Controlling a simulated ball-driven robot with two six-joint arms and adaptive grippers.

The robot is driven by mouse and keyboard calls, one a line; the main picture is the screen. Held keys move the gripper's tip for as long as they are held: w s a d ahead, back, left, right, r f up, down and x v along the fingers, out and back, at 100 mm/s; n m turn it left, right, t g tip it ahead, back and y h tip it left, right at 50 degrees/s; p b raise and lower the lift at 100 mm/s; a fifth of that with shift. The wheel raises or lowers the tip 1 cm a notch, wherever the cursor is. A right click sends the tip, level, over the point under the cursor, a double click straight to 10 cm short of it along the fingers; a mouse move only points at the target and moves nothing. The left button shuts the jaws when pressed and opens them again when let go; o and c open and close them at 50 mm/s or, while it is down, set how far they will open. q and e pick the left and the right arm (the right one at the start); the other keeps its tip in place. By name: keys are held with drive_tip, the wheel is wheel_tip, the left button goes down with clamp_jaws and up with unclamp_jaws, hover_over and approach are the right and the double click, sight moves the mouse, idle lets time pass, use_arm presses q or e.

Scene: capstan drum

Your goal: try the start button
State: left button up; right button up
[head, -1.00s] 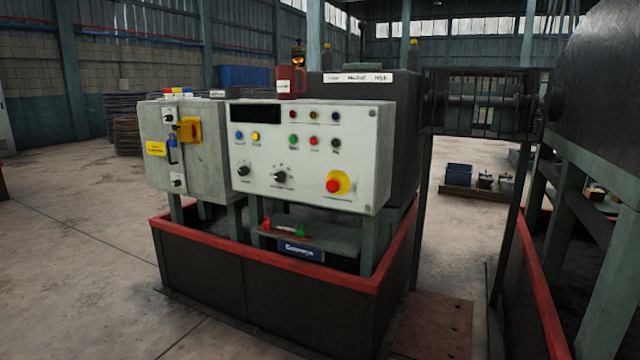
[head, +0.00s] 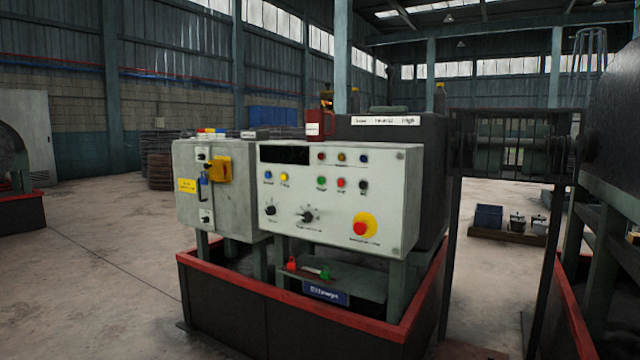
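The control panel (head: 390,198) is a pale grey box on legs with a dark display at its upper left. A green button (head: 321,183) sits in its middle row, beside a red button (head: 341,183) and a black one (head: 362,185). The labels under them are too small to read, so I cannot tell which is start. A blue (head: 268,176) and a yellow button (head: 283,176) are further left. A red mushroom knob (head: 359,228) on a yellow ring is at the lower right. Neither gripper shows.
A grey switch box (head: 187,163) with a yellow handle (head: 219,170) stands left of the panel. A red-rimmed dark base (head: 236,287) surrounds the legs. A shelf below holds red and green clips. A mesh guard (head: 512,142) is at right. The floor at left is clear.

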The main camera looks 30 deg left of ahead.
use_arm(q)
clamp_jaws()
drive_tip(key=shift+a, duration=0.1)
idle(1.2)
